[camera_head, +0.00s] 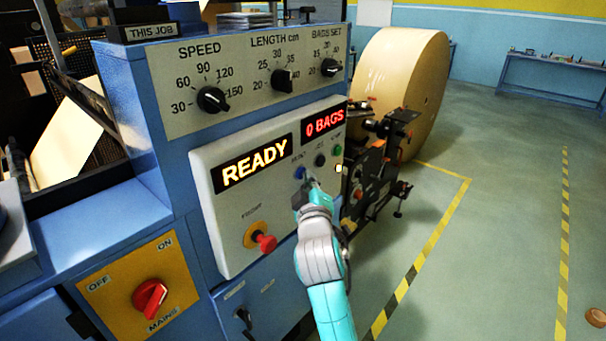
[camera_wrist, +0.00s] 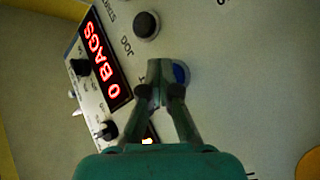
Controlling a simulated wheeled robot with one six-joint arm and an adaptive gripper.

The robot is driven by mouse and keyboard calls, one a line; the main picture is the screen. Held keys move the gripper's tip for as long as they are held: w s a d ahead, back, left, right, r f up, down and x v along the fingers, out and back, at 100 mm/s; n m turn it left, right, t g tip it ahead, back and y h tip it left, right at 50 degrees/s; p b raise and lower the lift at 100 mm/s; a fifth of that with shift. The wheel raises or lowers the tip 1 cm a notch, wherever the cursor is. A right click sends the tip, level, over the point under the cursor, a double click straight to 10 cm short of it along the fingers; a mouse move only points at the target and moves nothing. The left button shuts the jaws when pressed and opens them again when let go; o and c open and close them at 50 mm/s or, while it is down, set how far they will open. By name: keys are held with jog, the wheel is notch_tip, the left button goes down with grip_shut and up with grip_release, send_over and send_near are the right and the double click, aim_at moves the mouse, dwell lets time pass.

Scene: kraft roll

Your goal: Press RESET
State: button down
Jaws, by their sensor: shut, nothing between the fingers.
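The blue button (camera_head: 299,173) sits on the pale control panel (camera_head: 217,222), left of a black button (camera_head: 320,160) and a green button (camera_head: 337,150). My gripper (camera_head: 309,183) is shut and empty, with its tips right by the blue button. In the wrist view the shut fingertips (camera_wrist: 158,70) partly cover the blue button (camera_wrist: 181,74) and hide most of its label. The black button (camera_wrist: 146,25) there is labelled JOG. I cannot tell whether the tips touch the blue button. The displays read READY (camera_head: 255,164) and 0 BAGS (camera_head: 324,122).
A red knob (camera_head: 265,242) projects from the panel, lower left of my gripper. Speed, length and bags dials (camera_head: 212,99) are above. A red mains switch (camera_head: 150,297) is at lower left. A large kraft roll (camera_head: 405,80) stands behind; open floor lies right.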

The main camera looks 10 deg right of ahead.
jog(key=shift+s+d, duration=0.4)
jog(key=shift+s, duration=0.15)
jog(key=shift+s+d, duration=0.75)
jog(key=shift+s, duration=0.3)
jog(key=shift+s+d, duration=0.7)
jog(key=shift+s, duration=0.3)
jog(key=s+f+m+g+y, duration=0.2)
jog(key=s+f+y, duration=0.1)
jog(key=s+f, duration=1.95)
jog(key=s+f+m+g, duration=0.1)
jog(key=s+m, duration=0.4)
jog(key=s, duration=2.4)
jog(key=shift+a+f+m+g, duration=0.15)
jog(key=shift+a+m+g, duration=0.2)
jog(key=shift+m+g, duration=0.05)
